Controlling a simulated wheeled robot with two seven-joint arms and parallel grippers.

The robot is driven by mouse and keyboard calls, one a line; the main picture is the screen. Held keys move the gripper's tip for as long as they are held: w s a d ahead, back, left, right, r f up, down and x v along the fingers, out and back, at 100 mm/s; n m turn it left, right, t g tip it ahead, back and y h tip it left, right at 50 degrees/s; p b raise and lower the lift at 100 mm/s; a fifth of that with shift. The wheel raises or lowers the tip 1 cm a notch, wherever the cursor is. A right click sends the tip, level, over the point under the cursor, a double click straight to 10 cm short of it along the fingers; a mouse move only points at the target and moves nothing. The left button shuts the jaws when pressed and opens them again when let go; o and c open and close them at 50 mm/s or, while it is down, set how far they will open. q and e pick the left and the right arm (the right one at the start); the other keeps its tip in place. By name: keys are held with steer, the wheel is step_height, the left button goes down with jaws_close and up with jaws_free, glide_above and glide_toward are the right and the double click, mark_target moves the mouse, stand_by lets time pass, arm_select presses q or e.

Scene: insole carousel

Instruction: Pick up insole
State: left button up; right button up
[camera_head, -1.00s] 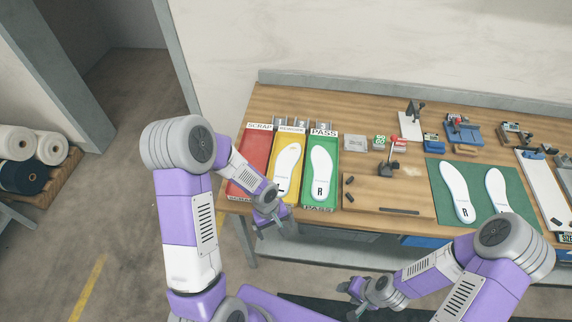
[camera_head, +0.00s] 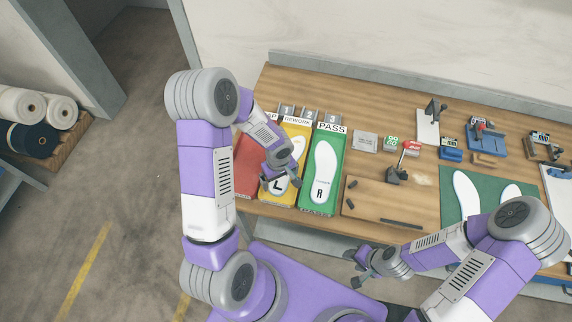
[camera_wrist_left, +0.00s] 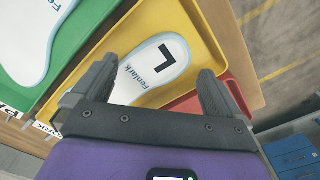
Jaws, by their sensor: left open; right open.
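A white insole marked L (camera_head: 279,185) lies in the yellow REWORK tray (camera_head: 299,129). In the left wrist view the L insole (camera_wrist_left: 155,62) shows beyond and between the open fingers of my left gripper (camera_wrist_left: 155,90), with nothing held. A white insole marked R (camera_head: 323,172) lies in the green PASS tray (camera_head: 318,210). Two white insoles (camera_head: 466,192) lie on a green mat (camera_head: 452,212) at the right, partly hidden by my right arm. My right gripper (camera_head: 356,268) is open and empty before the bench.
The red SCRAP tray (camera_head: 246,178) is left of the yellow one, partly behind my left arm. A wooden board (camera_head: 390,205) with a black stand (camera_head: 398,174) lies right of the trays. Blue fixtures (camera_head: 487,141) stand at the back right.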

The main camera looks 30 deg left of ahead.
mark_target(280, 186)
arm_select(q)
step_height(280, 186, down, 4)
steer(key=shift+d+r, duration=0.15)
steer(key=shift+r, duration=0.1)
steer(key=shift+c, duration=0.2)
steer(key=c, duration=0.8)
steer(key=shift+r, duration=0.1)
step_height(280, 186, up, 10)
steer(key=shift+f+p, duration=0.1)
steer(key=shift+p, duration=0.4)
steer(key=c, duration=0.4)
steer(key=shift+c, duration=0.2)
